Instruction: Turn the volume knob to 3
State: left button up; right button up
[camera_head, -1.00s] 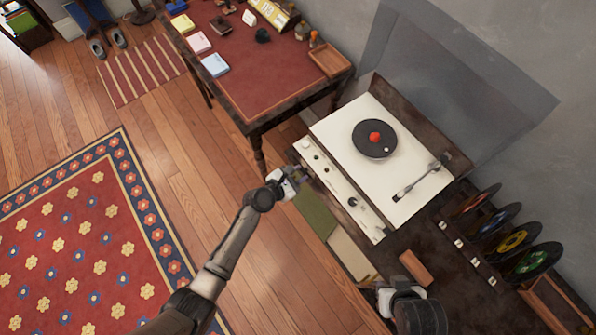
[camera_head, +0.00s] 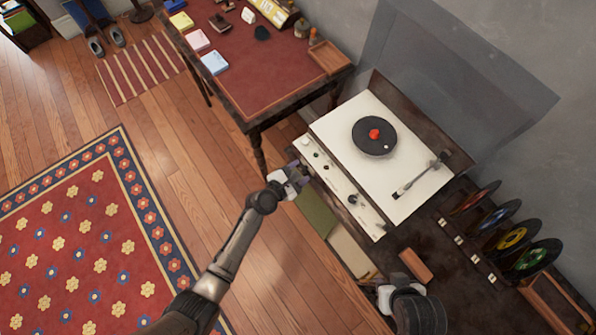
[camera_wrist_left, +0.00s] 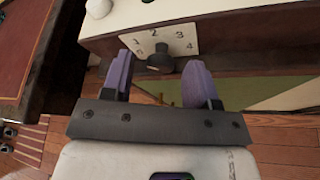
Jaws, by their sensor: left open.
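The dark volume knob (camera_wrist_left: 160,58) is on the white front panel of the record player (camera_head: 350,135), below an arc of printed numbers that includes 2, 3 and 4. Its pointer setting is too small to tell. My left gripper (camera_wrist_left: 159,78) is open, with one purple finger on each side of the knob in the left wrist view. I cannot tell whether the fingers touch it. In the head view my left gripper (camera_head: 300,172) is at the panel's left end and hides the knob. My right gripper (camera_head: 384,296) is by the cabinet's front edge; its fingers are unclear.
A black record (camera_head: 374,137) with a red centre lies on the player, with the tonearm (camera_head: 420,178) to its right. Coloured records (camera_head: 512,238) stand in a rack at right. A red-topped desk (camera_head: 255,75) stands behind my left gripper.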

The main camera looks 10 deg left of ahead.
pick_arm(q)
jog(key=shift+s+a+r, duration=0.2)
jog(key=p+v, duration=0.3)
jog(key=v, duration=1)
jog(key=shift+f, duration=0.1)
